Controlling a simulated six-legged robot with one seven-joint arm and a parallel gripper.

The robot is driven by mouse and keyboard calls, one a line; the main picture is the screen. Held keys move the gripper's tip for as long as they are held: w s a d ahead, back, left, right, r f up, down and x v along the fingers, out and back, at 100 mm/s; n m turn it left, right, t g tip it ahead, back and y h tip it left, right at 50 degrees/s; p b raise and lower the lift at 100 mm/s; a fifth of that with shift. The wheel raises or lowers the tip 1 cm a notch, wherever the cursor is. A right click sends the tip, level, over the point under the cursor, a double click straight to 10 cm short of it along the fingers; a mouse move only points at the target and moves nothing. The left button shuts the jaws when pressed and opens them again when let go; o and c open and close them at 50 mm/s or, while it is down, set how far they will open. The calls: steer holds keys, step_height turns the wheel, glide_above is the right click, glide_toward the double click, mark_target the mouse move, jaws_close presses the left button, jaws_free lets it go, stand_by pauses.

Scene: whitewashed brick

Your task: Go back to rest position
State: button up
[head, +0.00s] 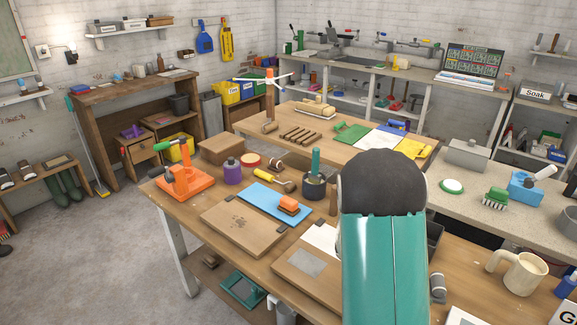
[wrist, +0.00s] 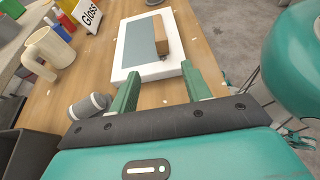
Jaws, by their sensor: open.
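My gripper (wrist: 160,68) is open and empty in the wrist view, its two green fingers spread apart. Ahead of the fingers on the wooden table (wrist: 196,32) lies a white slab (wrist: 122,70) with a grey-blue top. A brown wooden block (wrist: 161,35) sits on the slab, and no finger visibly grips it. In the head view my own teal arm fills the lower middle, and my gripper is hidden there.
A grey cylinder (wrist: 90,105) lies left of the fingers, with a cream mug (wrist: 50,48) and a Gloss sign (wrist: 88,14) beyond. The head view shows an orange press (head: 183,180), a blue mat (head: 268,203) and a dark pot (head: 315,187) left of my arm.

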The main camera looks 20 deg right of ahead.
steer(key=a+r+m+t+y, duration=0.2)
steer(key=a+r+t, duration=0.3)
steer(key=a, duration=0.4)
steer(key=w+a+r+m+t+y, duration=0.1)
steer(key=a+r+m+t+y, duration=0.1)
steer(key=a+r+t, duration=0.4)
steer(key=w+a+r+m+t+y, duration=0.1)
steer(key=a+r+t, duration=0.5)
steer(key=a, duration=0.8)
step_height(320, 180, up, 3)
steer(key=shift+w+f+m+y, duration=0.1)
steer(key=shift+w+m+y, duration=0.15)
steer(key=shift+m+y, duration=0.55)
steer(key=shift+c, duration=1.3)
steer(key=shift+d, duration=0.1)
